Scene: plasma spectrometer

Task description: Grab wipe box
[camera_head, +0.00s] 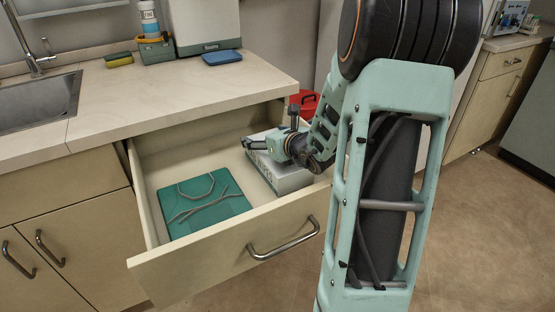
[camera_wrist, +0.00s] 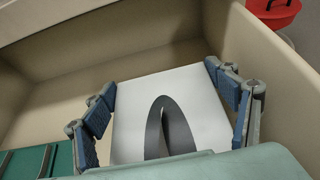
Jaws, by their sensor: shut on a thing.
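The wipe box (camera_head: 284,178) is a pale grey-white box in the right part of the open drawer (camera_head: 205,250). In the head view my gripper (camera_head: 268,144) reaches down into the drawer from the right. My wrist hides part of the box. I cannot tell whether the box is lifted off the drawer floor.
A teal folded item (camera_head: 205,203) with grey tubing on it lies in the drawer's left part. Drawer walls stand close around the box. The counter (camera_head: 150,95) overhangs behind. A red container (camera_head: 306,100) stands beyond the drawer on the right.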

